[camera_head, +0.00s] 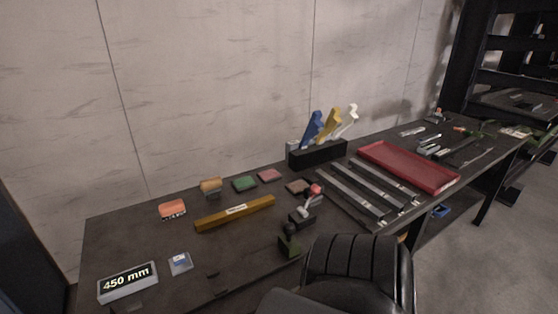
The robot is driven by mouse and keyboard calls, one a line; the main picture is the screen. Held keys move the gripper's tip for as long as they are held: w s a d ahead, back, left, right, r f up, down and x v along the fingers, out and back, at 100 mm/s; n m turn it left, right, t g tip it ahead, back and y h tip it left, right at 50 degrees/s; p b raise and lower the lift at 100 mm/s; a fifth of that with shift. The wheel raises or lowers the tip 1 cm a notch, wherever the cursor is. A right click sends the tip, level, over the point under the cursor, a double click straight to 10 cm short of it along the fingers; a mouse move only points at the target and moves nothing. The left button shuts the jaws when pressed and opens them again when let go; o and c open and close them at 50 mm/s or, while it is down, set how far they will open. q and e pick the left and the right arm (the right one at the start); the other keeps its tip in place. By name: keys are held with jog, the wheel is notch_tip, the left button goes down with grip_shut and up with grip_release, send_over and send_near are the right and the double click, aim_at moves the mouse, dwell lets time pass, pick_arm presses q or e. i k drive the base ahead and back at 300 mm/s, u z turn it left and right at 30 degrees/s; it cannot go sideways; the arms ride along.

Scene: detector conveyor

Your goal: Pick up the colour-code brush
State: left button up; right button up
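Three upright coloured tools, blue (312,128), yellow (328,127) and white (347,121), stand side by side in a black holder (318,157) at the back of the dark table. They look like brushes, but their lower ends are hidden in the holder. A small tool with a red top (316,189) stands in front of the holder. I cannot tell which one is the colour-code brush. Neither of my grippers shows in the head view.
The table (150,245) holds a red tray (408,166), metal strips (352,190), a yellow bar (235,213), several coloured blocks (173,210) and a "450 mm" display (128,282). A black ribbed shape (355,270) covers part of the front edge. A wall stands behind.

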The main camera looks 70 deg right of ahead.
aim_at(212, 188)
jog(key=z, duration=2.35)
